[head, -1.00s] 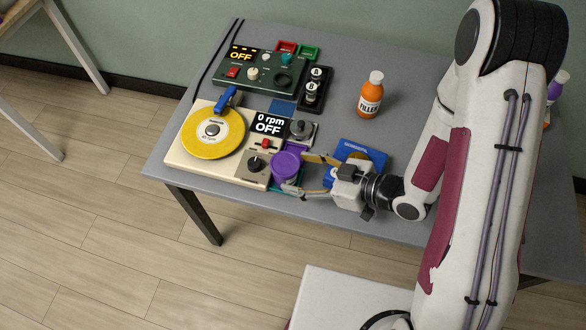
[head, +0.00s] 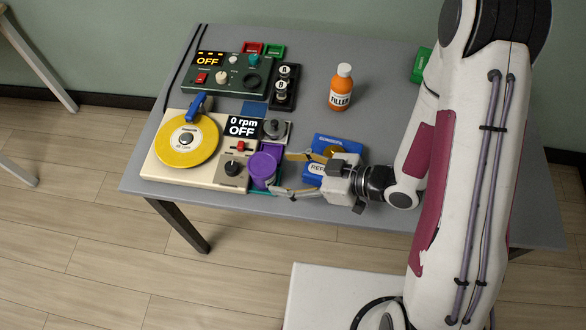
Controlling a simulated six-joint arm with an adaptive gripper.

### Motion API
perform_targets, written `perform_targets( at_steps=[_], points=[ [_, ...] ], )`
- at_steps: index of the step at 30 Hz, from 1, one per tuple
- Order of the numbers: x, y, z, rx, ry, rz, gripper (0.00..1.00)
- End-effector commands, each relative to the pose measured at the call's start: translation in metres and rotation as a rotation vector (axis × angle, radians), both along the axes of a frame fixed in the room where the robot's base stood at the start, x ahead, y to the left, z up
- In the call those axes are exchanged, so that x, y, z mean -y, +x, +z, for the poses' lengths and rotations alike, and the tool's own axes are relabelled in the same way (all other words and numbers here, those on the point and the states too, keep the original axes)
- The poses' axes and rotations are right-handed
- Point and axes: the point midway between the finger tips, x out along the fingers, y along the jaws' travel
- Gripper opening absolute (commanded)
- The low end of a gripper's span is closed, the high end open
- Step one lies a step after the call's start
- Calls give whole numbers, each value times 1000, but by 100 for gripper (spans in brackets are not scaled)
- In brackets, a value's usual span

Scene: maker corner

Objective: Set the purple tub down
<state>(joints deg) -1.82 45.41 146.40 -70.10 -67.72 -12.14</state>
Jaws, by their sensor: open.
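The purple tub (head: 263,168) stands upright at the front of the table, just right of the cream turntable machine's control panel. A teal and purple flat piece shows partly under and beside it. My gripper (head: 284,173) is open, with one finger on the far side and one on the near side, close to the tub's right side. Whether a finger touches the tub I cannot tell. The tub's base is mostly hidden.
The machine with a yellow disc (head: 187,140) and an "OFF" display fills the left. A blue card (head: 335,147) lies beneath my gripper. An orange filler bottle (head: 341,88) stands behind. A dark green control box (head: 225,73) is at the back left. The table's middle right is clear.

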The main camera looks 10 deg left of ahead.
Motion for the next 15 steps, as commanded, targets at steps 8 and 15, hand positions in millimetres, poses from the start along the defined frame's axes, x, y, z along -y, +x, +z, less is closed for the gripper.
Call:
perform_targets(
  at_steps=[8, 15],
  points=[
    [0, 0, 0, 1, -1, 0, 60],
    [7, 12, 1, 22, -49, -24, 60]
  ],
)
